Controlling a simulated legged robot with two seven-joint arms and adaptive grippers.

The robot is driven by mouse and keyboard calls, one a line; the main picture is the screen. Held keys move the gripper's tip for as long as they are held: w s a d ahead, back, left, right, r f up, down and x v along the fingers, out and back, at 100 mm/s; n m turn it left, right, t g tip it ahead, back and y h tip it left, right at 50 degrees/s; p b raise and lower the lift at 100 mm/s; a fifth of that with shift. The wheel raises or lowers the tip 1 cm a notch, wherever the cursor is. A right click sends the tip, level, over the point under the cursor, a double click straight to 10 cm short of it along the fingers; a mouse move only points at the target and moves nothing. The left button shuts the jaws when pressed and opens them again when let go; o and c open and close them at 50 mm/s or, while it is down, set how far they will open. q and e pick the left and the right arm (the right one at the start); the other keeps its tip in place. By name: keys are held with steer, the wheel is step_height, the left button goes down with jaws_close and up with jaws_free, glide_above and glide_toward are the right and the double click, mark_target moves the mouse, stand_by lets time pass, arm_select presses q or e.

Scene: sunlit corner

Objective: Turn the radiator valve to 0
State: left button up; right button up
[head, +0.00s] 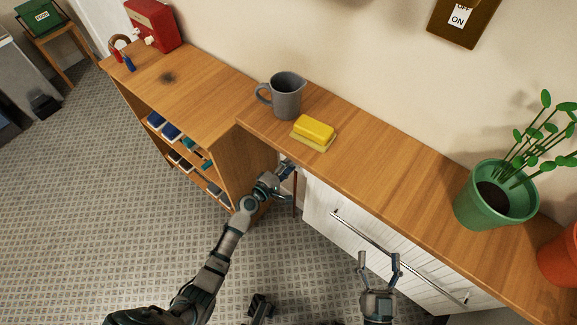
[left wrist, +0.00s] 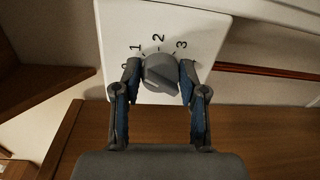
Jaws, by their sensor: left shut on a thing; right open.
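In the left wrist view, the grey round valve knob (left wrist: 160,74) sits on a white plate (left wrist: 203,22) marked 1, 2 and 3, with a partly hidden mark at the left that may be 0. My left gripper (left wrist: 159,70) has its two fingers on either side of the knob, shut on it. Which mark the knob points to, I cannot tell. In the head view, my left gripper (head: 288,169) reaches under the wooden shelf, where the knob is hidden. My right gripper (head: 378,258) is open and empty in front of the white ribbed radiator (head: 345,237).
A metal bar (head: 385,245) runs along the radiator front. On the wooden shelf (head: 385,165) stand a grey jug (head: 287,97), a yellow sponge-like block (head: 314,132) and a green plant pot (head: 492,200). A bookcase (head: 232,165) stands left of my left gripper. The tiled floor is mostly clear.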

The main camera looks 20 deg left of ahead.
arm_select(q)
steer(key=n, duration=0.4)
steer(key=shift+a+n+h+p, duration=0.3)
steer(key=shift+n+p, duration=0.05)
steer(key=shift+n, duration=0.05)
arm_select(e)
steer(key=shift+d+f+g, duration=0.2)
steer(key=shift+f+g, duration=0.6)
steer(key=shift+f, duration=0.05)
arm_select(q)
steer(key=shift+f+n, duration=0.1)
steer(key=shift+n, duration=0.2)
arm_select(e)
steer(key=shift+f, duration=0.15)
arm_select(q)
steer(key=o, duration=1.1)
steer(key=shift+f, duration=0.1)
steer(key=shift+o, duration=0.2)
arm_select(e)
steer(key=shift+w+a, duration=0.25)
steer(key=shift+a, duration=0.1)
